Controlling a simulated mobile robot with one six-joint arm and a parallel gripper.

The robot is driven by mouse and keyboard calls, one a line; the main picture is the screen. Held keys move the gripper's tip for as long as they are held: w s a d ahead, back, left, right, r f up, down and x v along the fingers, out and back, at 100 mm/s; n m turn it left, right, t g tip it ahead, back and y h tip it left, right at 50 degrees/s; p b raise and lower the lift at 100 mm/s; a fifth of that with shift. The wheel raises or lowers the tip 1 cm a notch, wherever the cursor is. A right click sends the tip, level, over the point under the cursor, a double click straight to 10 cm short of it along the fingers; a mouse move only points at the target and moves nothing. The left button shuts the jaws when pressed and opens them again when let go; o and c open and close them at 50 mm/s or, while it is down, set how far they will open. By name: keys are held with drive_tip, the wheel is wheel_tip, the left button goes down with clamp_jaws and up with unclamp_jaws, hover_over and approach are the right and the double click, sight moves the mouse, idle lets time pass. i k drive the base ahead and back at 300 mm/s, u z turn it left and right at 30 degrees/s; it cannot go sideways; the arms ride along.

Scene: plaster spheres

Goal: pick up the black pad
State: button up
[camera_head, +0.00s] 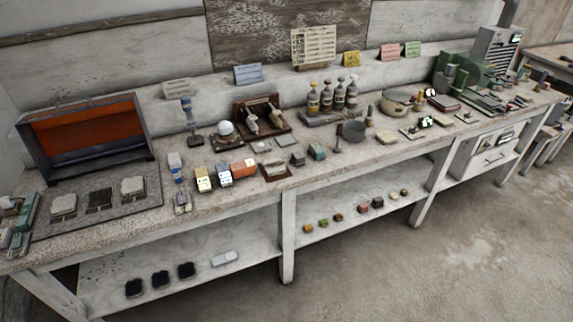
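A black pad (100,199) lies flat on the grey mat (92,221) at the left end of the workbench. It sits between two pale pads, one to its left (63,205) and one to its right (132,186), with small gaps. Several more black pad-like pieces lie on the lower shelf below, a left one (134,288), a middle one (160,280) and a right one (186,270). My gripper is not in view.
An open case with an orange inside (84,132) stands behind the mat. Small green and grey items (24,212) lie left of it, and small bottles and boxes (204,180) stand to its right. A white piece (224,258) lies on the lower shelf. The floor in front (450,260) is clear.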

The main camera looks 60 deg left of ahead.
sight(297, 159)
drive_tip(key=u, duration=0.05)
drive_tip(key=k, duration=0.95)
drive_tip(key=u, duration=2.4)
drive_tip(key=i, duration=0.5)
drive_tip(key=z, duration=0.05)
